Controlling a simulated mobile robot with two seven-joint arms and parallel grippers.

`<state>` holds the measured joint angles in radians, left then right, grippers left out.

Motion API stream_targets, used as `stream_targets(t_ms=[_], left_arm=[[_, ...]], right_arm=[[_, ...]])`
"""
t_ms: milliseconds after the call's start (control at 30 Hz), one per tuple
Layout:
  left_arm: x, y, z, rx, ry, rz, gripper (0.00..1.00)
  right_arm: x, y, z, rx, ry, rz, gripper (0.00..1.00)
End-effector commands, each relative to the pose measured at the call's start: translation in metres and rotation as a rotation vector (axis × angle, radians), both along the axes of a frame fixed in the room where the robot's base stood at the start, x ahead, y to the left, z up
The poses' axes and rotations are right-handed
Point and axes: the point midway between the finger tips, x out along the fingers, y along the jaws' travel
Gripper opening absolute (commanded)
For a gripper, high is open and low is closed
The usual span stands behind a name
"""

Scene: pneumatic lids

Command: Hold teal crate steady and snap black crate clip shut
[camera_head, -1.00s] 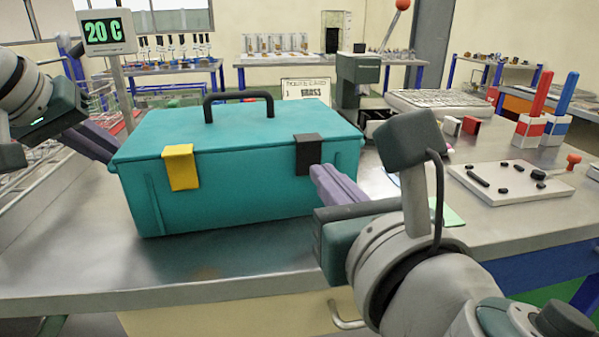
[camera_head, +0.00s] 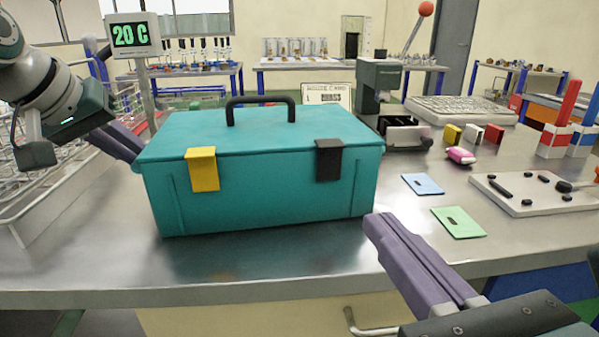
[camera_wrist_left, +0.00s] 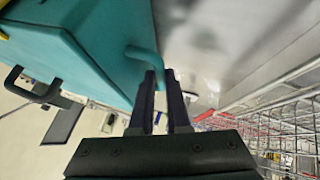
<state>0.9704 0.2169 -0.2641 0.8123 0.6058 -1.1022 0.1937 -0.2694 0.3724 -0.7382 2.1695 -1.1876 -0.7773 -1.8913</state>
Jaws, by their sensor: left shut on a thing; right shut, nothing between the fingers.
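The teal crate (camera_head: 265,200) stands on the metal table with its lid down and a black handle (camera_head: 262,100) on top. On its front, a yellow clip (camera_head: 202,170) hangs at left and a black clip (camera_head: 329,160) at right; the black clip lies down over the lid seam. My left gripper (camera_head: 135,152) is at the crate's left end; in the left wrist view its fingers (camera_wrist_left: 160,80) are shut on the teal side handle (camera_wrist_left: 142,54). My right gripper (camera_head: 378,226) is shut and empty, in front of the crate's right end, apart from the clip.
A wire rack (camera_head: 35,200) stands left of the crate. To the right lie a blue card (camera_head: 423,184), a green card (camera_head: 459,222) and a white board (camera_head: 535,192) with black pieces. A press with a red-knobbed lever (camera_head: 380,82) stands behind. The table's front strip is clear.

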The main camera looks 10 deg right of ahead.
Motion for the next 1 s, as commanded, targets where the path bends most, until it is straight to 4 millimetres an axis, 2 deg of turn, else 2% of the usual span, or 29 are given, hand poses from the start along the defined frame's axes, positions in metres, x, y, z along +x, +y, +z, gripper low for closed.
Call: stream_targets(t_ms=[100, 233, 600, 633, 900, 1000], left_arm=[[0.0, 0.001, -0.001, 0.0, 0.001, 0.003, 0.0], [0.0, 0.001, -0.001, 0.0, 0.002, 0.002, 0.0], [0.0, 0.001, -0.001, 0.0, 0.002, 0.002, 0.0], [0.0, 0.001, -0.001, 0.0, 0.002, 0.002, 0.17], [0.0, 0.0, 0.0, 0.0, 0.001, 0.001, 0.47], [0.0, 0.0, 0.0, -0.001, 0.0, 0.001, 0.5]], right_arm=[[-0.023, -0.002, 0.001, 0.0, 0.004, 0.0, 0.0], [-0.038, -0.003, 0.003, -0.001, 0.002, 0.0, 0.0], [-0.045, -0.004, 0.005, 0.0, -0.001, 0.0, 0.0], [-0.045, -0.004, 0.005, 0.0, -0.001, 0.0, 0.0], [-0.045, -0.004, 0.005, -0.001, -0.001, -0.001, 0.0], [-0.045, -0.004, 0.004, -0.001, -0.001, -0.001, 0.0]])
